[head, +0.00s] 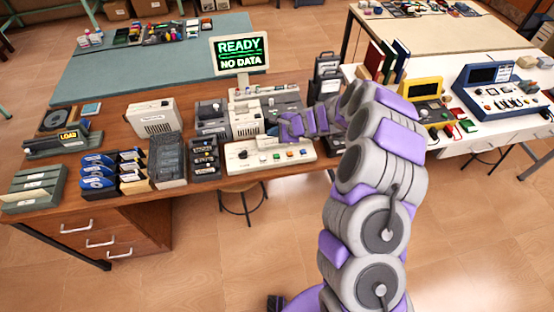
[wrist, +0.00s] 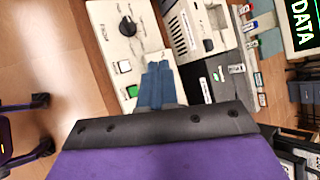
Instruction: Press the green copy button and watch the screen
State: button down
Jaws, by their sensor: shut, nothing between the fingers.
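The white control panel (head: 250,164) stands at the front of the wooden desk, with a black knob (head: 243,154) and a row of coloured buttons. My gripper (head: 274,131) is over the panel's back part. Its blue fingers (wrist: 158,80) are together and empty, to the right of the green button in the wrist view; contact cannot be told. The screen (head: 240,51) reads "READY" and "NO DATA".
Beige and grey devices (head: 243,118) stand close behind the panel. A dark slotted unit (head: 204,158) is left of it. Racks of disks and a "LOAD" drive (head: 66,138) fill the desk's left. A white table (head: 485,138) with instruments stands at the right.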

aim_at(278, 156)
jog(key=shift+m, duration=0.4)
jog(key=f+b, duration=0.2)
jog(key=f, duration=0.1)
jog(key=d+f+b, duration=0.1)
jog(key=f+b, duration=0.1)
jog(key=f, duration=0.1)
jog(key=d+f+b, duration=0.1)
jog(key=f+b, duration=0.1)
jog(key=f, duration=0.2)
jog(key=shift+w, duration=0.15)
jog(key=shift+a+f, duration=0.15)
jog(key=shift+f, duration=0.05)
jog(key=shift+a, duration=0.35)
jog(key=shift+d, duration=0.4)
jog(key=shift+a, duration=0.3)
jog(key=shift+d, duration=0.2)
